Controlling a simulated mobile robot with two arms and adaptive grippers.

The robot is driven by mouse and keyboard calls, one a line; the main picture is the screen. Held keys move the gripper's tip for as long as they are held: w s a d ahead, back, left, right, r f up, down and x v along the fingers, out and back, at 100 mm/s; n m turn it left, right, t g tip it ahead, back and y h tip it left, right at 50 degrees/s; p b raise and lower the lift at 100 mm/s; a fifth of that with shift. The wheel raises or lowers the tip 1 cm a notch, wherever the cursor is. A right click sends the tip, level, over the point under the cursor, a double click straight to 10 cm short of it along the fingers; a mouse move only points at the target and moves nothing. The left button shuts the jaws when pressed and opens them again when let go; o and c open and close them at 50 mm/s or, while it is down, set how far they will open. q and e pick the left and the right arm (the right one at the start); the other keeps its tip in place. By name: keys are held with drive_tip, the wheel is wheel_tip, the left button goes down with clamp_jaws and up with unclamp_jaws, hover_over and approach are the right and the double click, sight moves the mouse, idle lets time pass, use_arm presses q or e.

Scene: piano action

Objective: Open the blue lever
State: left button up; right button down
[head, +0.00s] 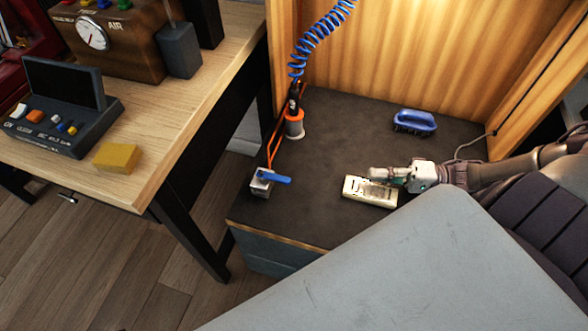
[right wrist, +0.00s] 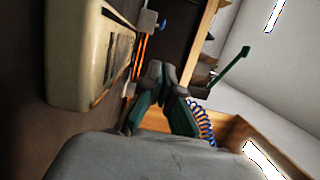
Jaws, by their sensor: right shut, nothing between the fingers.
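The blue lever (head: 275,178) sits on a small silver valve block (head: 260,187) near the left front edge of the dark work surface. It looks roughly level and points right in the head view. In the right wrist view the silver block (right wrist: 148,21) and the lever's blue (right wrist: 162,24) show small at the top. My right gripper (head: 376,173) is shut and empty, to the right of the lever and well apart from it, over or beside a cream device. Its closed fingers show in the right wrist view (right wrist: 161,72). My left gripper is not in view.
The cream device (head: 368,193) lies under or beside my right gripper; contact is unclear. Orange hoses (head: 274,148) run from the block to a coiled blue hose (head: 297,62). A blue brush (head: 414,121) lies behind. The dark surface (head: 335,150) between block and device is clear.

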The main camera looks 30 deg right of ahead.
sight(348, 183)
drive_tip(key=x, duration=0.6)
drive_tip(key=shift+w+a+b, duration=0.2)
drive_tip(key=shift+a+b, duration=0.1)
drive_tip(key=b+x, duration=0.1)
drive_tip(key=x, duration=1)
drive_tip(key=shift+w+a+b, duration=0.25)
drive_tip(key=shift+a+b, duration=0.05)
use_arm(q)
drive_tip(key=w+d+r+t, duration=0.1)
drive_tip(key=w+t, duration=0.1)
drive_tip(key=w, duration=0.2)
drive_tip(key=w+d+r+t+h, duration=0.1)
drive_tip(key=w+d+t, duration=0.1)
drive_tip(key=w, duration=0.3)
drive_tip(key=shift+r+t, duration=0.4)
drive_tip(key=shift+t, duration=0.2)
use_arm(e)
drive_tip(key=shift+x, duration=0.75)
